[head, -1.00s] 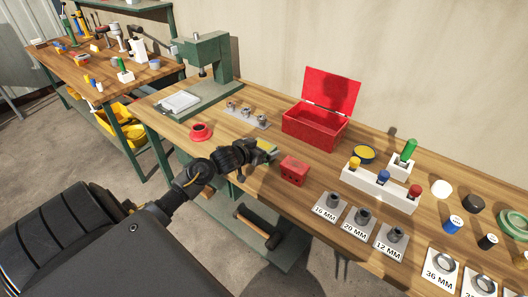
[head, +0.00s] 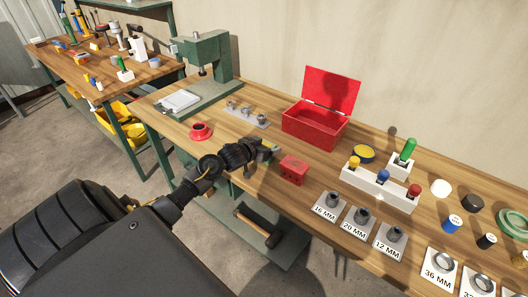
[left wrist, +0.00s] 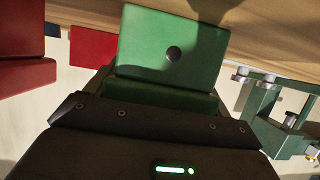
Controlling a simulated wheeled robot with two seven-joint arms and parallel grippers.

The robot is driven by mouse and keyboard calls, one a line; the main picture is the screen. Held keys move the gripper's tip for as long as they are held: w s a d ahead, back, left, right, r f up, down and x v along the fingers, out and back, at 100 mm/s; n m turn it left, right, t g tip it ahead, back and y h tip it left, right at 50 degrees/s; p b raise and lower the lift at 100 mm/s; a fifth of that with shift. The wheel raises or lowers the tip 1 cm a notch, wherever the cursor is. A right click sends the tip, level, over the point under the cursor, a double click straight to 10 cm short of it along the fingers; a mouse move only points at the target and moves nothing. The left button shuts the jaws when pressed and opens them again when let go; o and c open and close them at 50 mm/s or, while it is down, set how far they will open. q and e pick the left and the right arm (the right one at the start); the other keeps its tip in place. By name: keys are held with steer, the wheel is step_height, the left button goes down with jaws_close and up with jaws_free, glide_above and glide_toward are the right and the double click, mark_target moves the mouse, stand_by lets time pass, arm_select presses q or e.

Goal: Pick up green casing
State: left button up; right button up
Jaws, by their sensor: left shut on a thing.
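The green casing (left wrist: 172,45), a block with a round dark hole in its face, fills the upper middle of the left wrist view. My left gripper (left wrist: 160,95) is shut on it. In the head view my left gripper (head: 264,151) is at the front edge of the workbench, left of the red block with holes. It hides most of the casing there. I cannot tell whether the casing still touches the table. My right gripper is not in view.
The red block (head: 293,169) stands close to the right of my gripper. Behind are an open red box (head: 315,129) and a grey holder with several metal parts (head: 246,117). A red ring piece (head: 200,131) is to the left. A green press (head: 208,60) stands further back.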

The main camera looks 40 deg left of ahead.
arm_select(q)
steer(key=shift+r, duration=0.1)
steer(key=shift+w+r, duration=0.1)
steer(key=shift+r, duration=0.35)
step_height(320, 180, up, 3)
steer(key=shift+d+f+b, duration=0.1)
steer(key=shift+f+b, duration=0.05)
steer(key=shift+b, duration=0.2)
steer(key=s+d+r, duration=0.1)
steer(key=r, duration=0.1)
steer(key=s+d+r, duration=0.1)
steer(key=r, duration=0.1)
steer(key=s+d+r, duration=0.1)
steer(key=shift+s+d+r+p, duration=0.2)
steer(key=shift+s+r+p, duration=0.15)
steer(key=shift+r+p, duration=0.05)
steer(key=s+d+r+p, duration=0.1)
steer(key=s+d+r, duration=0.2)
steer(key=s+d, duration=0.3)
steer(key=shift+d+r, duration=0.3)
steer(key=shift+r, duration=0.05)
